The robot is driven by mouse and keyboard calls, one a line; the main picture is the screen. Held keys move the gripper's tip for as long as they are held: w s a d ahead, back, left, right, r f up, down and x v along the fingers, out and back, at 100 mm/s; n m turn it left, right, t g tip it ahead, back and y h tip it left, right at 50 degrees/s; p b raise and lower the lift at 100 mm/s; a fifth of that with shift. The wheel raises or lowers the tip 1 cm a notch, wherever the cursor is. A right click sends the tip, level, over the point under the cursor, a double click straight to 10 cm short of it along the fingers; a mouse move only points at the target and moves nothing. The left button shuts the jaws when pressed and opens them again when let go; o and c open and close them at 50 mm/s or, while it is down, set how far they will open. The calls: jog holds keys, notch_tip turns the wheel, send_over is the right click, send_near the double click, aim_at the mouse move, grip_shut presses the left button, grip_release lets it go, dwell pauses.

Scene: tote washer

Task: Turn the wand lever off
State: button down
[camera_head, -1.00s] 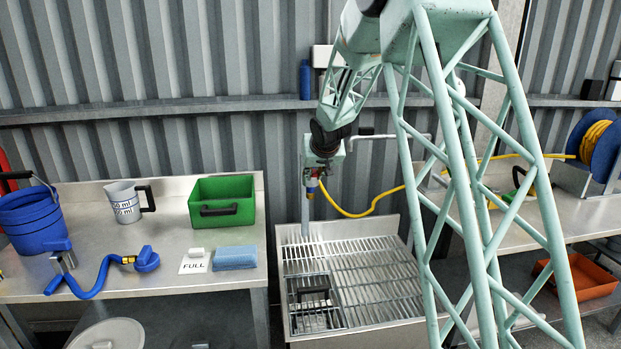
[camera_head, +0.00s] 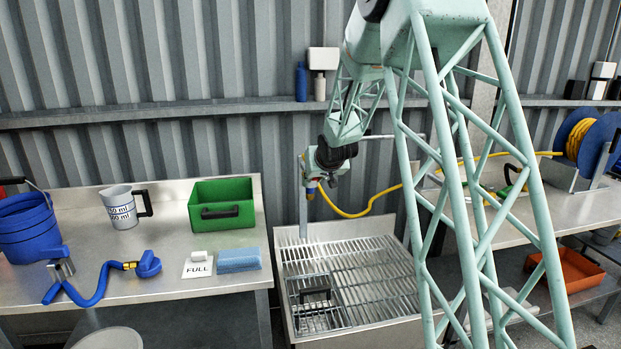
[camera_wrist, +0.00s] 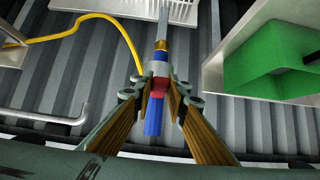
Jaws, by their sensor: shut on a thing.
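The wash wand (camera_head: 303,215) hangs upright at the back of the grated sink, its grey lance pointing down. In the wrist view, its lance (camera_wrist: 176,14), brass fitting (camera_wrist: 160,47) and blue body (camera_wrist: 159,68) run up between my fingers. A red part (camera_wrist: 160,83), which looks like the wand lever, sits between the fingertips. A blue length (camera_wrist: 153,118) continues below it. My gripper (camera_wrist: 160,92) is shut on the red part, one finger on each side. In the head view, my gripper (camera_head: 312,180) is at the wand's top, and the lever's exact angle is hard to tell.
The grated sink (camera_head: 365,275) lies below the wand. A yellow hose (camera_head: 350,214) loops right to a blue reel (camera_head: 578,135). A green tub (camera_head: 222,205), blue sponge (camera_head: 238,260) and jug (camera_head: 122,208) stand on the left bench. A bent grey pipe (camera_wrist: 72,120) is near the gripper.

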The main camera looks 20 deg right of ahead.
jog(key=shift+s+f, duration=0.1)
jog(key=shift+s, duration=0.05)
dwell(0.4)
jog(key=c, duration=2.5)
grip_release()
jog(key=shift+d, duration=0.1)
jog(key=shift+c, duration=0.2)
jog(key=shift+r, duration=0.2)
jog(key=v, duration=1.1)
jog(key=shift+s, duration=0.4)
